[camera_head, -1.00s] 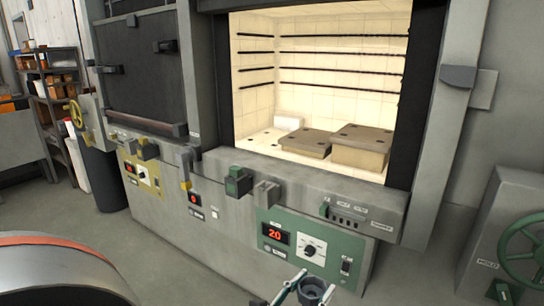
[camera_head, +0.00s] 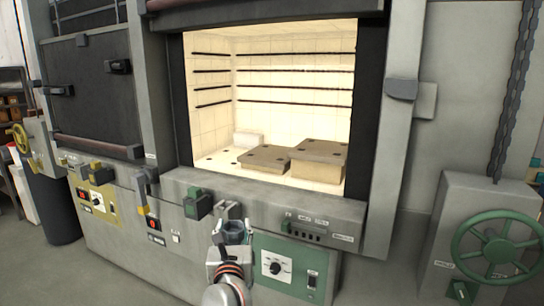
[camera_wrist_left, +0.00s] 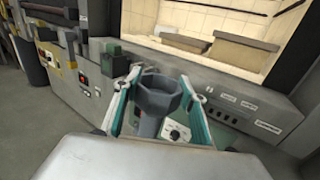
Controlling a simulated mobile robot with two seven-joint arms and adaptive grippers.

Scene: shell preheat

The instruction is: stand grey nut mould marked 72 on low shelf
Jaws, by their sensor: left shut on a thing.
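The grey nut mould (camera_head: 234,227), a hollow nut-shaped cup, is upright in my left gripper (camera_head: 231,237), in front of the furnace's front panel. In the left wrist view the mould (camera_wrist_left: 157,97) sits between the two green-sided fingers (camera_wrist_left: 158,106), which are shut on it. I cannot read a mark on it. Inside the lit furnace chamber are a lower tan block (camera_head: 264,158), which looks like the low shelf, and a taller tan block (camera_head: 318,160) to its right. Both tops look bare. The mould is outside the chamber, below its sill. My right gripper is not in view.
The furnace opening is clear between dark side posts. A small white block (camera_head: 249,140) stands at the chamber's back left. A green switch box (camera_head: 197,204) juts from the sill near the gripper. A green handwheel (camera_head: 497,247) is at the right.

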